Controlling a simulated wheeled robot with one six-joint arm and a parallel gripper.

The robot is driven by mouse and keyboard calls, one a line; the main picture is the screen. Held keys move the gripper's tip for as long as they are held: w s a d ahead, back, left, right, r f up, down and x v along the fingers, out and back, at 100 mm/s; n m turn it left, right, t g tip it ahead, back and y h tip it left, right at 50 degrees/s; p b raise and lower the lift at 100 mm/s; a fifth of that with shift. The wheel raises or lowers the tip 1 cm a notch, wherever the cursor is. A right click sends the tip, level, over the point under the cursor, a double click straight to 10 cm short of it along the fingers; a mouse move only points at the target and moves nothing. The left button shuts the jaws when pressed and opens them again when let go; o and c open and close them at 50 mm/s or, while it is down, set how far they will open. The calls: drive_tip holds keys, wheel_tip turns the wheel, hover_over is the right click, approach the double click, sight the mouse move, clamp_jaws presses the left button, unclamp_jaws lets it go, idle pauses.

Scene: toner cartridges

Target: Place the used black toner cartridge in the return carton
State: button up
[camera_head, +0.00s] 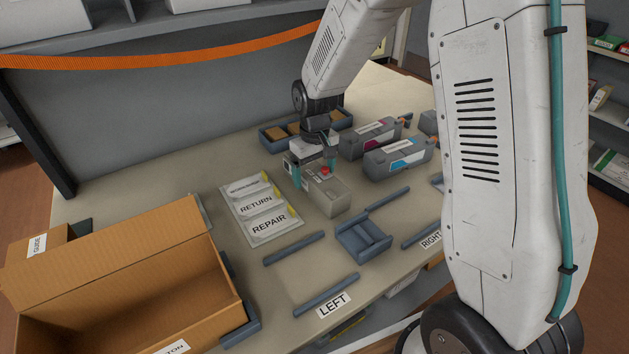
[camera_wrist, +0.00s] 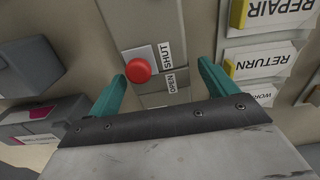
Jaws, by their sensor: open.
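The open return carton (camera_head: 120,262) is a large brown cardboard box at lower left, its front label partly cut off. Toner cartridges with a magenta label (camera_head: 370,138) and a cyan label (camera_head: 398,158) lie on the table right of my gripper. Another grey one (camera_head: 428,122) is partly hidden behind my arm. I cannot make out which cartridge is the black one. My gripper (camera_head: 314,160) is open and empty, its teal fingers pointing down over a grey box (camera_head: 325,196). In the wrist view the fingers (camera_wrist: 162,78) straddle its red knob (camera_wrist: 138,71), near SHUT and OPEN labels.
A card panel (camera_head: 260,210) reading RETURN and REPAIR lies left of the box. A blue-grey cradle (camera_head: 363,238) and low rails stand in front, near LEFT (camera_head: 333,305) and RIGHT (camera_head: 431,240) labels. A blue tray (camera_head: 275,140) with brown blocks stands behind.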

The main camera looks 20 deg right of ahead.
drive_tip(key=shift+f, duration=0.7)
drive_tip(key=c, duration=1.5)
